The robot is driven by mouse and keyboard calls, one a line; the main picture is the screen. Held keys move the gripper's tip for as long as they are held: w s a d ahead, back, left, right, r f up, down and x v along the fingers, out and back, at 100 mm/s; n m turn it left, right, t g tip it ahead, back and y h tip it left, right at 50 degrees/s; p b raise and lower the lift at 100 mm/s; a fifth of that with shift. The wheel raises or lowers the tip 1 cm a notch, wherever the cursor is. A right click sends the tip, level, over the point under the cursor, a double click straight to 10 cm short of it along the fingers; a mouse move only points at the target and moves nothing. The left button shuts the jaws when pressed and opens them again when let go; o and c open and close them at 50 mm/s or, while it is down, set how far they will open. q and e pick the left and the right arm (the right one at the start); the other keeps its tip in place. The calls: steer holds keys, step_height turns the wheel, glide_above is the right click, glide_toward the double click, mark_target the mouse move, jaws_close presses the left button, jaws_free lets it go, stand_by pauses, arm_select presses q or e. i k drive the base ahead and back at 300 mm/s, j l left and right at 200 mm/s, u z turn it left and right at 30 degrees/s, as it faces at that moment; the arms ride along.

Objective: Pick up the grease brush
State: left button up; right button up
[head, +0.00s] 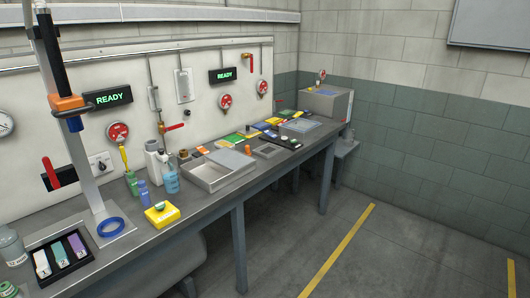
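I cannot make out the grease brush for certain. A slim yellow upright piece (124,157) shows above a green container (131,183) on the bench, below a red gauge; I cannot tell whether it is a brush handle or part of the gauge. Small dark items lie on the far part of the bench, too small to name. Neither of my grippers shows in the head view.
The long grey bench (163,238) runs along the panel wall. A stand with an orange clamp (68,103) rises at the left. A black tray of bottles (60,254), a yellow box (162,214) and a metal tray (217,170) occupy the bench. The floor at right is clear.

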mark_target(247, 151)
steer(key=i+l+u, duration=0.1)
steer(key=u, duration=0.55)
steer(key=i+l+u, duration=0.45)
steer(key=l, duration=0.25)
steer(key=i+l+u, duration=0.2)
steer(key=l, duration=0.15)
steer(key=l+u, duration=0.25)
steer(key=l, duration=0.15)
steer(key=i, duration=0.05)
